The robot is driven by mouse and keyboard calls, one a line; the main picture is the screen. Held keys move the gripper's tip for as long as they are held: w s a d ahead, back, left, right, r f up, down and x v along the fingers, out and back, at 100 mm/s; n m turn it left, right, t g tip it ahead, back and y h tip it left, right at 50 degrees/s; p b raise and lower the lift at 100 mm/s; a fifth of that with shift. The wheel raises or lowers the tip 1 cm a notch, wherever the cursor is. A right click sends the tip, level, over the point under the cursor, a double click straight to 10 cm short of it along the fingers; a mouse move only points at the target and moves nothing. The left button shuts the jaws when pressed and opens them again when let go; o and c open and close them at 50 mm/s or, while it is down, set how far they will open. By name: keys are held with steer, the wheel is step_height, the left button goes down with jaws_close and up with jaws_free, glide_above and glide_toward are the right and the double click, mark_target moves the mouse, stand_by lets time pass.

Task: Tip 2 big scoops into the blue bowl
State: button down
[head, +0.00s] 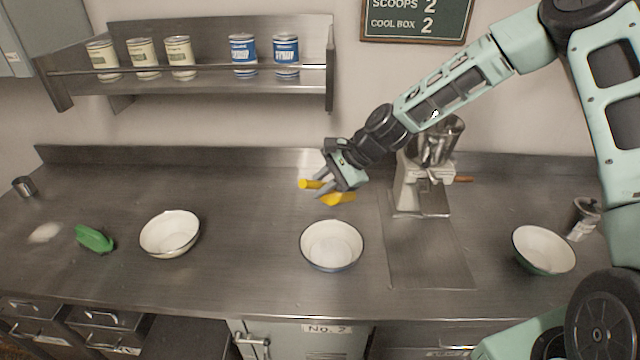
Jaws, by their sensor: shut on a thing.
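My gripper (326,184) is shut on a yellow scoop (338,198). It holds the scoop above the counter, just behind the middle bowl. The middle bowl (331,262) is white inside with a bluish outer wall, and a pale white heap (331,250) seems to lie in it. I cannot tell whether the scoop holds anything. A green scoop (95,238) lies at the left, beside a small patch of white powder (45,232). A sign (417,20) on the wall reads "SCOOPS 2" and "COOL BOX 2".
A cream bowl (170,250) stands left and a green-sided bowl (556,268) right. A pale machine with a metal hopper (408,190) stands behind the counter's middle right. A small jar (583,218) and metal cup (24,186) stand near the ends. Several tins (243,55) sit on the shelf.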

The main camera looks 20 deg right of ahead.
steer(key=shift+a+r+n+t+h, duration=0.1)
steer(key=shift+r+n+t+h, duration=0.15)
steer(key=shift+t+h, duration=0.2)
steer(key=shift+a+r+n+t+h, duration=0.1)
steer(key=shift+n+t+h, duration=0.2)
steer(key=shift+h, duration=0.25)
steer(key=shift+d+r+n+t+h+b, duration=0.1)
steer(key=shift+r+n+t+h+b, duration=0.1)
steer(key=shift+t+h, duration=0.25)
steer(key=shift+d+r+n+t+h+b, duration=0.15)
steer(key=shift+t+h, duration=0.15)
steer(key=shift+h, duration=0.25)
steer(key=shift+f, duration=0.1)
